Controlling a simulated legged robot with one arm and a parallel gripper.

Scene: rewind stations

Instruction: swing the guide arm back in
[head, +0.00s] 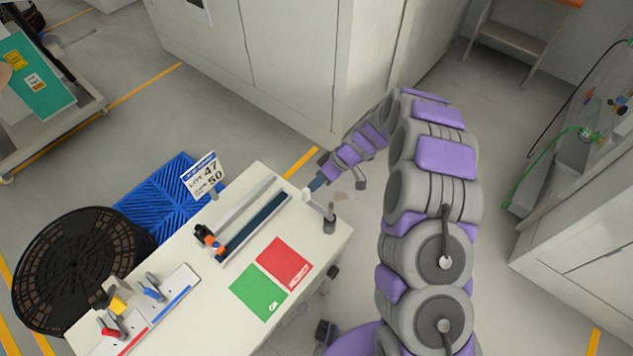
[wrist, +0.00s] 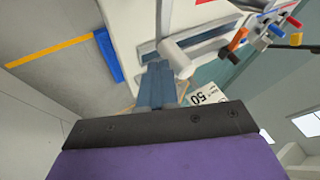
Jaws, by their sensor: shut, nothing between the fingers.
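The guide arm (head: 318,205) is at the right end of the white station table (head: 338,238). It looks like a short bar running from a dark upright post (head: 329,222) to a pale roller-like end (head: 307,195). My gripper (head: 316,184) is shut and empty, just beyond that pale end. In the wrist view, my blue-grey fingers (wrist: 157,84) are together beside a white cylinder (wrist: 178,57), very close to it. I cannot tell whether they touch. The post is not clear in the wrist view.
A dark blue slotted strip (head: 253,228) with an orange-tipped clamp (head: 209,240) lies on the table. Green (head: 259,292) and red (head: 285,262) pads lie in front. A sign (head: 203,176) stands at the back edge. A black reel (head: 75,270) is at left; grey cabinets (head: 290,60) stand behind.

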